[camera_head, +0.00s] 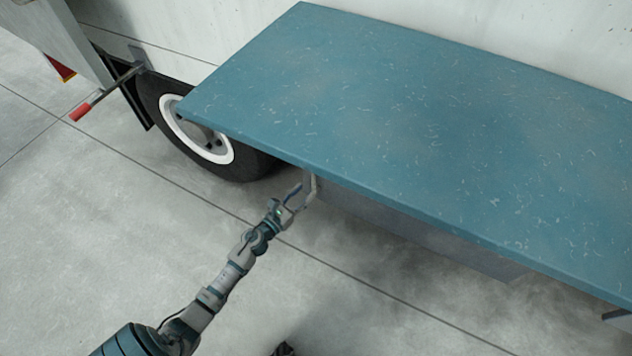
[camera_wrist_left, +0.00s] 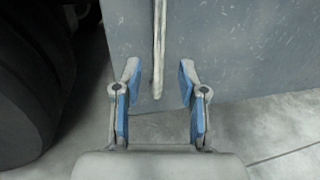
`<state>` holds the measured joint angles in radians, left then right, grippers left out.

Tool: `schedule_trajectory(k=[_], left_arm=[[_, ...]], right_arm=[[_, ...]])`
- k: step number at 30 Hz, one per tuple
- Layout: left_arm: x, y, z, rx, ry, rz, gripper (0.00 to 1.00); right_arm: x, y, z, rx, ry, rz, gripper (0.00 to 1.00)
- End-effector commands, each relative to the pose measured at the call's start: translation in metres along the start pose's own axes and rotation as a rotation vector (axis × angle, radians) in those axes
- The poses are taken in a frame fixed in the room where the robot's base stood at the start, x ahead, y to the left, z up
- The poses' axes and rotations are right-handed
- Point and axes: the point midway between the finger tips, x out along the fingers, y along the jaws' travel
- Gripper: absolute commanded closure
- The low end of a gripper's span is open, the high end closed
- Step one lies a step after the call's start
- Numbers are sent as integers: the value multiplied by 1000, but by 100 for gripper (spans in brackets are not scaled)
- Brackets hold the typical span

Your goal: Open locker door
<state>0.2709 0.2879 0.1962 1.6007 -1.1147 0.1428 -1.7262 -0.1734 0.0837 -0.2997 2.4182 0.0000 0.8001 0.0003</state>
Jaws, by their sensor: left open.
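A grey locker front (camera_head: 420,238) shows under the overhanging teal panel on the truck's side, and its face fills the upper part of the left wrist view (camera_wrist_left: 235,50). A thin, pale vertical handle (camera_wrist_left: 158,45) stands out from that face. My left gripper (camera_head: 301,189) is at the locker's left end, just under the panel's edge. In the left wrist view my left gripper (camera_wrist_left: 158,72) is open, with the handle's lower end between its fingertips and gaps on both sides. The locker's upper part is hidden in the head view. My right gripper is out of view.
The teal panel (camera_head: 420,120) juts out above my left gripper. A truck wheel (camera_head: 205,140) stands to the left, and a red-tipped bar (camera_head: 82,111) sticks out beyond it. The concrete floor (camera_head: 130,215) in front is mostly clear.

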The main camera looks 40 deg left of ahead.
Motion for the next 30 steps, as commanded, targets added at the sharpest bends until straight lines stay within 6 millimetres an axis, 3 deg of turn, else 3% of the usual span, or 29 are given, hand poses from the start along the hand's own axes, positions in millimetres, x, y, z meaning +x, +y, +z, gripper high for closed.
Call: schedule_trajectory(k=[3,9,21,26,30], left_arm=[[26,1,-2,-1,2,1,59],[53,1,-2,-1,2,1,59],[62,0,0,-1,1,1,59],[62,0,0,-2,1,1,96],[62,0,-1,-2,1,1,100]], right_arm=[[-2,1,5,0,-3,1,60],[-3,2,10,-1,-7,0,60],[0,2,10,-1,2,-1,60],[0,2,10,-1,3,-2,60],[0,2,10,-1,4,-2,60]])
